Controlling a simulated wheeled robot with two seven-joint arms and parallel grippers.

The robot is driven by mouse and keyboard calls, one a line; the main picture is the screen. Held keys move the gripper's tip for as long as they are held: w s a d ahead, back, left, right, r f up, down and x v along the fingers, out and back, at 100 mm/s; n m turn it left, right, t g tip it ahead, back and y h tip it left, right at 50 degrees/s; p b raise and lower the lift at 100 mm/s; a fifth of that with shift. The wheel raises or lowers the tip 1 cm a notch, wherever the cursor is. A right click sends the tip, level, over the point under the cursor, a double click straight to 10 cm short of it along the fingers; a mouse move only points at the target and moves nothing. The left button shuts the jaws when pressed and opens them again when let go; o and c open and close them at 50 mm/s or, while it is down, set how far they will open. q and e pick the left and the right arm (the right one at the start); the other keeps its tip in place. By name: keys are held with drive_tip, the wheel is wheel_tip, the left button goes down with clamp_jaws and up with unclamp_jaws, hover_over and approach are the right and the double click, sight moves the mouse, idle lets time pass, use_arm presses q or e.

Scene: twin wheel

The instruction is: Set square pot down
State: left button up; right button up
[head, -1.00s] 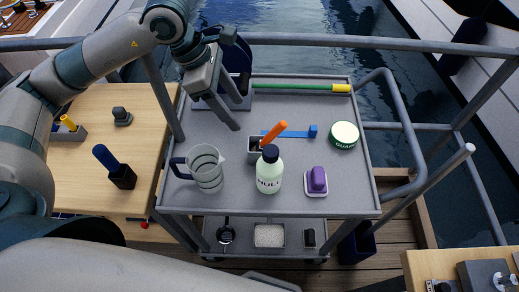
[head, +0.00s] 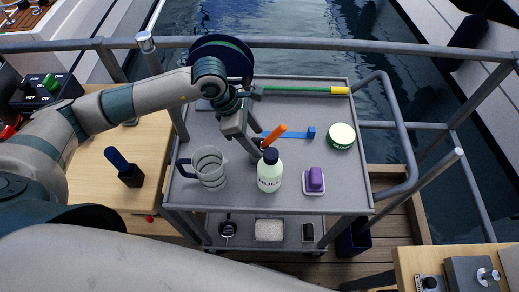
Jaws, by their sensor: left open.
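The square pot (head: 259,149) is small and grey, on the top shelf of the grey cart (head: 330,199), behind the pale green bottle. A tool with an orange handle (head: 274,133) leans out of it to the right. My left gripper (head: 252,146) is open and points down at the pot, with its fingers covering much of it. I cannot tell whether the fingers touch the pot or stand around it. The pot's base is hidden. My right gripper is not in view.
Close by are a clear jug (head: 210,168), a pale green bottle (head: 269,173), a purple-handled brush (head: 315,180), a blue tool (head: 298,133) and a round tin (head: 341,136). A green pole (head: 300,88) lies along the back. Bare shelf shows right of the purple brush.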

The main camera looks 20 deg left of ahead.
sight(260, 146)
use_arm(q)
drive_tip(key=shift+d+f+p, duration=0.1)
drive_tip(key=shift+f+p, duration=0.5)
drive_tip(key=shift+p, duration=0.2)
drive_tip(key=p+x, duration=0.2)
drive_tip(key=x, duration=0.1)
drive_tip(key=shift+w, duration=0.1)
drive_tip(key=shift+w+f, duration=0.1)
drive_tip(key=shift+f, duration=0.45)
drive_tip(key=c, duration=1.3)
drive_tip(key=shift+r, duration=0.1)
drive_tip(key=shift+r, duration=0.1)
